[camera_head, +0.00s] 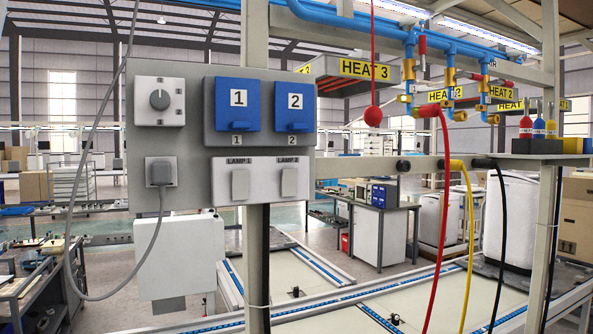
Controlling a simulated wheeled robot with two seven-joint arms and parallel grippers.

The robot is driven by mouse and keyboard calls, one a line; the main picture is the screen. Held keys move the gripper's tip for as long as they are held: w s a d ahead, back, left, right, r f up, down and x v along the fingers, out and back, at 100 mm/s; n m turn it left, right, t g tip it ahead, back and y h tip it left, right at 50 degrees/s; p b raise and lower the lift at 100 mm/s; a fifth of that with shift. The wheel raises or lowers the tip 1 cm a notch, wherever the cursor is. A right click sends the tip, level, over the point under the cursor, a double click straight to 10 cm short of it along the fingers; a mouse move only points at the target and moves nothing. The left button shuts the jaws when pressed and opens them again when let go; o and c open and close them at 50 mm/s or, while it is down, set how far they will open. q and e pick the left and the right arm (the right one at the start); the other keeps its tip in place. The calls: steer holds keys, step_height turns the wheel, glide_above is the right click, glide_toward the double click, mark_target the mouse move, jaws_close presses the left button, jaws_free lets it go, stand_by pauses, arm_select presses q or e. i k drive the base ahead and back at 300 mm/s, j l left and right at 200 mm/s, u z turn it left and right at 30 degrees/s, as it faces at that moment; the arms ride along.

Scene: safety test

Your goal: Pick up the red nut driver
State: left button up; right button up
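A small red-handled tool (526,126), which looks like the red nut driver, stands upright in a dark holder (536,146) at the far right. A blue-handled one (539,130) and a yellow-handled one (551,129) stand beside it in the same holder. The lower ends are hidden in the holder. Neither of my grippers shows in the head view.
A grey panel (197,194) with blue switches, lamp switches, a dial and a plug stands at the left front. Red (436,245), yellow (470,250) and black hoses hang left of the holder. Yellow and red items (574,146) sit right of it.

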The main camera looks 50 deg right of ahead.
mark_target(526, 124)
steer(key=z, duration=2.7)
steer(key=l+u, duration=0.1)
steer(key=u, duration=0.25)
steer(key=i+l+u, duration=0.1)
steer(key=u, duration=0.25)
steer(key=l+u, duration=0.15)
steer(key=u, duration=0.2)
steer(key=i+l+u, duration=0.15)
steer(key=l+u, duration=0.25)
steer(key=l, duration=0.45)
steer(key=l+u, duration=0.35)
steer(key=l, duration=0.5)
steer(key=l+u, duration=0.1)
steer(key=l, duration=1.9)
